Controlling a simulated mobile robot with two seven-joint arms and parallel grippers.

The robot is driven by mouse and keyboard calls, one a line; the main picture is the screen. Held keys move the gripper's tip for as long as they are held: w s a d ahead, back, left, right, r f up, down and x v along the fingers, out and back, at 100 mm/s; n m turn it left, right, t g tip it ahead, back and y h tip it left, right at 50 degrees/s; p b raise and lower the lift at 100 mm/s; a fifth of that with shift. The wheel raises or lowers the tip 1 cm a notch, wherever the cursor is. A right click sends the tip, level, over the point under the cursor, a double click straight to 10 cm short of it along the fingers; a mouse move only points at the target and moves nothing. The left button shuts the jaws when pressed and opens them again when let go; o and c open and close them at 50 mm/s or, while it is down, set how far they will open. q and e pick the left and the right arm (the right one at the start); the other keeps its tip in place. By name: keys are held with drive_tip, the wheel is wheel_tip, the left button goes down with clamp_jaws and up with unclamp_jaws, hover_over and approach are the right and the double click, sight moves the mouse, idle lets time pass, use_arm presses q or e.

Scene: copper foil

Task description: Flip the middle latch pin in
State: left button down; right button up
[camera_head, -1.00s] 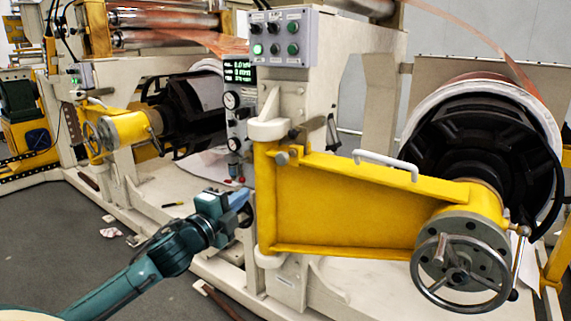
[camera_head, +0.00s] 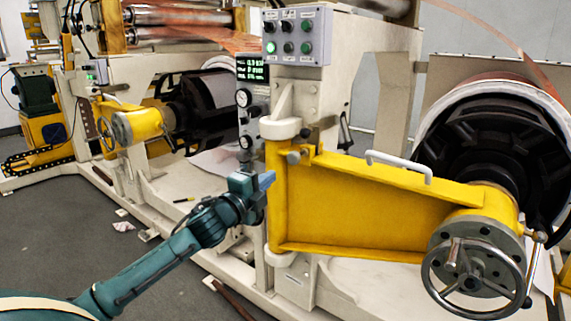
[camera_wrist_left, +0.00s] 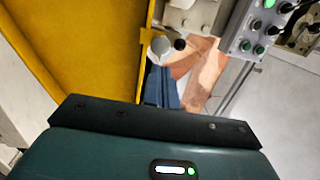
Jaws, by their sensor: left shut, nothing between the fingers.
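The latch pin (camera_head: 294,157) is a short grey cylinder with a small handle, at the hinge end of the big yellow swing arm (camera_head: 355,205). In the left wrist view the pin (camera_wrist_left: 160,46) shows as a round grey end with a dark knob beside it, on the yellow edge. My left gripper (camera_head: 267,180) is shut and empty, just left of and below the pin in the head view. In the left wrist view its blue fingers (camera_wrist_left: 161,86) point toward the pin; I cannot tell if they touch anything. My right gripper is out of view.
A button panel (camera_head: 297,35) sits above the pin, with gauges (camera_head: 243,98) on the post. A white bar handle (camera_head: 399,164) tops the yellow arm. A handwheel (camera_head: 473,276) and black roll hub (camera_head: 490,140) are at right. Open floor (camera_head: 60,235) lies left.

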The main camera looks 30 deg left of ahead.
sight(292, 159)
use_arm(q)
drive_tip(key=w, duration=0.5)
drive_tip(key=w+p, duration=0.1)
drive_tip(key=w, duration=0.2)
drive_tip(key=shift+w+r, duration=0.2)
drive_tip(key=shift+r, duration=0.1)
drive_tip(key=shift+w+r, duration=0.1)
drive_tip(key=shift+w, duration=0.05)
drive_tip(key=shift+w+r+p, duration=0.1)
drive_tip(key=shift+w+p, duration=0.3)
drive_tip(key=shift+w, duration=0.7)
drive_tip(key=shift+r, duration=0.1)
